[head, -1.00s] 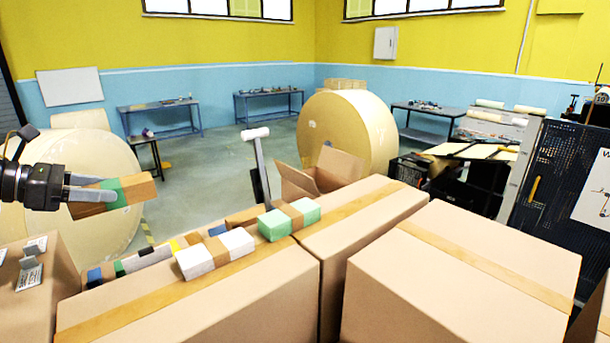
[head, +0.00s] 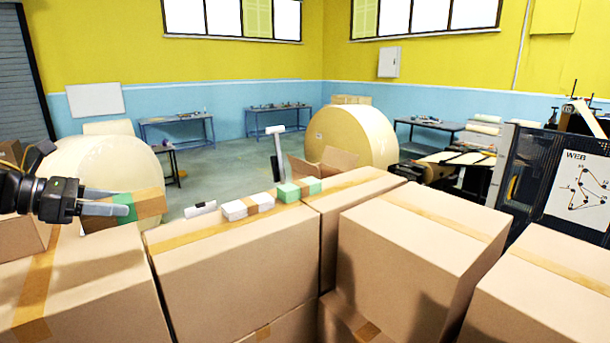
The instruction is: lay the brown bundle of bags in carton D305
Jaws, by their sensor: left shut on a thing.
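My left gripper (head: 104,203) is at the left edge of the head view, shut on the brown bundle of bags (head: 152,204). The bundle is brown with a green band and is held roughly level above the closed cartons at the left. The fingers cover part of it. My right gripper is not in view. An open carton (head: 342,160) with raised flaps shows behind the row of closed cartons. I see no readable D305 label, so I cannot tell which carton that is.
Taped closed cartons (head: 235,265) fill the foreground. On top lie a white bundle (head: 247,207) with a brown band and a green bundle (head: 299,189). A grey post (head: 278,155) with a white top stands behind. Large kraft rolls (head: 352,138) stand on the open floor.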

